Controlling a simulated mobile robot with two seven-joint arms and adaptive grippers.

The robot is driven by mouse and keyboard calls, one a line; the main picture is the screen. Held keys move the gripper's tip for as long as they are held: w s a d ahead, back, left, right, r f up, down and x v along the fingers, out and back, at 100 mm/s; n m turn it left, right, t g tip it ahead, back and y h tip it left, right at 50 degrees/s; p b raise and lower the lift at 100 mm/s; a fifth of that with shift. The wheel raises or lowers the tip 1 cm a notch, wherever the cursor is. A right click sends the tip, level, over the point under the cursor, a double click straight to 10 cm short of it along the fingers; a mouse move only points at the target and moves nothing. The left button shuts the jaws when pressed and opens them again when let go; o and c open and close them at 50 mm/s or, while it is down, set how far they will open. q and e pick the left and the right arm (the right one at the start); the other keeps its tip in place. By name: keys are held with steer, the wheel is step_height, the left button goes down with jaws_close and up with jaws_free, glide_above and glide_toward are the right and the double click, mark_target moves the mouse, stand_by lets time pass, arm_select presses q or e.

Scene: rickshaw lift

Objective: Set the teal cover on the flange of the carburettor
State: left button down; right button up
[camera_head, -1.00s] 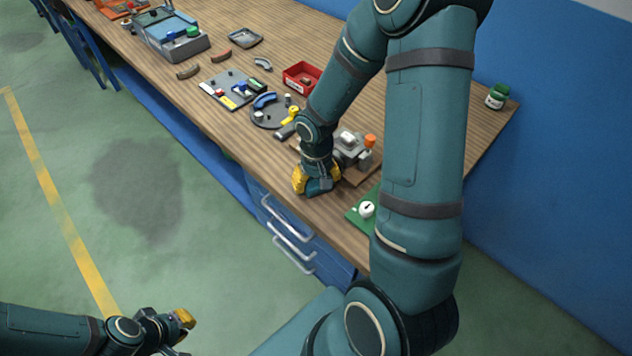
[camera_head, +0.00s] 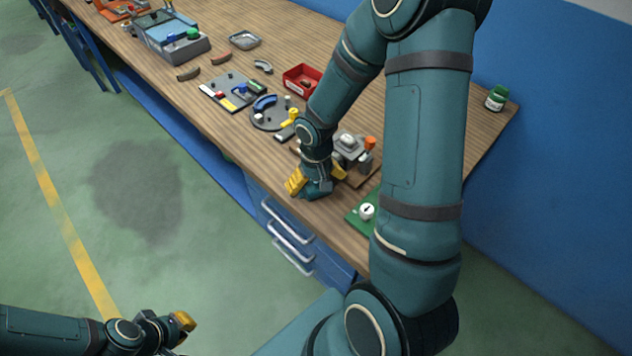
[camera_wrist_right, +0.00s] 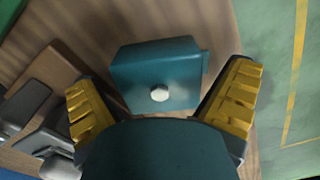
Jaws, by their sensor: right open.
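The teal cover (camera_wrist_right: 180,68), a box with a round white knob (camera_wrist_right: 159,94), sits on the wooden bench in the right wrist view. My right gripper (camera_wrist_right: 163,80) is open, its yellow fingers on either side of the cover with gaps between. In the head view my right gripper (camera_head: 316,182) is low over the bench's front edge; the cover cannot be told apart from it there. The grey carburettor (camera_head: 352,150) stands on a brown board just behind and right of the gripper. Its flange is not clear. My left gripper (camera_head: 178,326) is off the bench at lower left.
A green board with a white dial (camera_head: 366,211) lies right of the gripper. A grey round plate (camera_head: 262,115) with parts and a red bin (camera_head: 301,78) lie behind. A green jar (camera_head: 497,97) stands at the far right corner. The bench's front edge is close.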

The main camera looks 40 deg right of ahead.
step_height(320, 180, up, 12)
steer(key=p, duration=0.2)
steer(key=shift+p, duration=0.3)
stand_by(0.4)
